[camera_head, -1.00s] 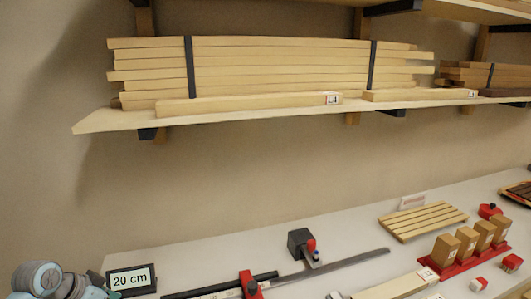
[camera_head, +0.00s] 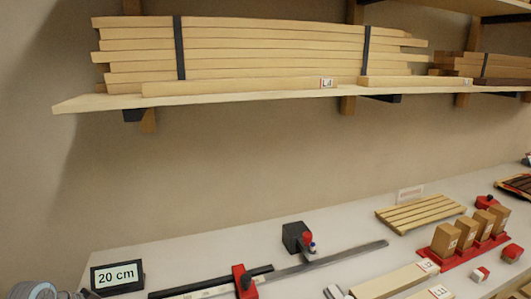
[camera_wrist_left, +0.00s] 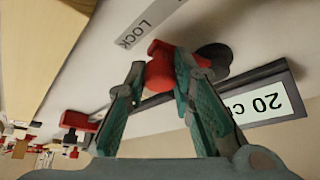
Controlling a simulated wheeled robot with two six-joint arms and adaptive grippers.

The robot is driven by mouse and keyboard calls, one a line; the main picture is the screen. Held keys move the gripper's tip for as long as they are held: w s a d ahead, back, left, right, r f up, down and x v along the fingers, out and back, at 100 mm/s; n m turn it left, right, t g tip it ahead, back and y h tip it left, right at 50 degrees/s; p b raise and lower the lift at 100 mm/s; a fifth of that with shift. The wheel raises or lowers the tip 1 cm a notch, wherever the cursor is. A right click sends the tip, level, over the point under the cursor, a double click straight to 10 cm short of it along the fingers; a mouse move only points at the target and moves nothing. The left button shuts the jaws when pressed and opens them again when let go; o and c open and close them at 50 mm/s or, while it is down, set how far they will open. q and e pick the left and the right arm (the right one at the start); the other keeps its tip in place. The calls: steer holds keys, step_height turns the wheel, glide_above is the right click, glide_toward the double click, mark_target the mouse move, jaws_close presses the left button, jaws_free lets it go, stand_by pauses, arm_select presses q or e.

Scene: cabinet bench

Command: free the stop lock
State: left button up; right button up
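The red lock knob (camera_wrist_left: 160,72) is in the left wrist view, beside a strip labelled LOCK (camera_wrist_left: 148,22). My left gripper (camera_wrist_left: 160,66) has its fingertips drawn in on either side of the knob, with red filling the gap between them. A dark round piece (camera_wrist_left: 214,58) is right beside it. In the head view a red stop piece (camera_head: 243,282) sits on the dark rail. My left gripper is outside the head view; only part of my left arm shows at bottom left. My right gripper is not in view.
The 20 cm sign (camera_head: 117,276) stands left of the rail and also shows in the wrist view (camera_wrist_left: 265,102). A dark block with a red knob (camera_head: 296,237) is behind the rail. A slatted rack (camera_head: 420,213) and red block holder (camera_head: 462,258) are at right. A shelf (camera_head: 240,94) hangs above.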

arm_select(q)
steer(key=shift+s+a+p, duration=0.2)
steer(key=shift+s+a, duration=0.1)
steer(key=shift+a, duration=0.2)
steer(key=shift+s+a+p, duration=0.2)
steer(key=shift+s+a, duration=0.05)
steer(key=shift+a, duration=0.2)
steer(key=shift+s+a, duration=0.2)
steer(key=shift+a, duration=0.8)
